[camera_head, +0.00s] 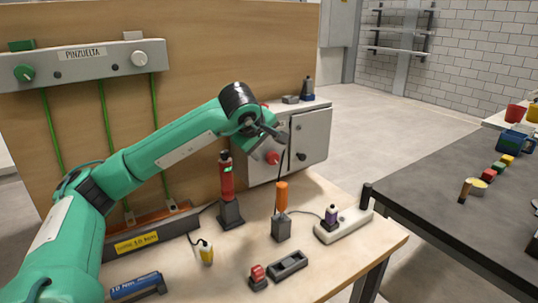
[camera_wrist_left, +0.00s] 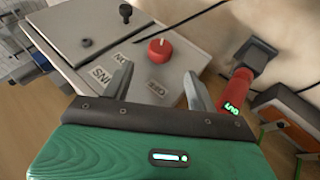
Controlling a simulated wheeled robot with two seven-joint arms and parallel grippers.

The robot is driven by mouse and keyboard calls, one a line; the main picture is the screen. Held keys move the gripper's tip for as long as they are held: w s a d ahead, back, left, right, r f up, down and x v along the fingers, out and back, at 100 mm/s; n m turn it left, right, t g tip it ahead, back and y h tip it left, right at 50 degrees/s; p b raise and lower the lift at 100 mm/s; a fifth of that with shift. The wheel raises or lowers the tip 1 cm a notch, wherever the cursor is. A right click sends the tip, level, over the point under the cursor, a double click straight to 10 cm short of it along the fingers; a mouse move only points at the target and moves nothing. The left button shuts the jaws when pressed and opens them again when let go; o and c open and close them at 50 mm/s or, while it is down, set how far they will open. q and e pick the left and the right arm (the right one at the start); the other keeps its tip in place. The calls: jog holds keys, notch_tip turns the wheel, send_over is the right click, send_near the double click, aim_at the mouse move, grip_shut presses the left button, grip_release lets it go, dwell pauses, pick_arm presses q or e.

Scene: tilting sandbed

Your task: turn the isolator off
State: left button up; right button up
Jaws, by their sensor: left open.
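The isolator is a grey cabinet (camera_head: 309,137) on the back of the bench, with a round red knob (camera_head: 273,158) on its front. In the left wrist view the red knob (camera_wrist_left: 160,50) sits on the grey panel (camera_wrist_left: 130,38), with small printed labels (camera_wrist_left: 156,88) beside it that appear turned around. My left gripper (camera_head: 274,133) is open in front of the cabinet, just above the knob in the head view. In the left wrist view its two fingers (camera_wrist_left: 156,77) are spread, with the knob beyond the gap and apart from them. My right gripper is not in view.
A red tool (camera_head: 227,184) with a lit display stands in a dark holder left of the cabinet. An orange-handled screwdriver (camera_head: 282,197) stands in front. A power strip (camera_head: 343,225) lies at the right. A dark table (camera_head: 440,190) stands farther right.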

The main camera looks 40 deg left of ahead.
pick_arm(q)
jog(key=a+v, duration=0.1)
jog(key=v, duration=0.5)
jog(key=shift+d, duration=0.5)
jog(key=shift+s+r, duration=0.1)
jog(key=shift+s, duration=0.05)
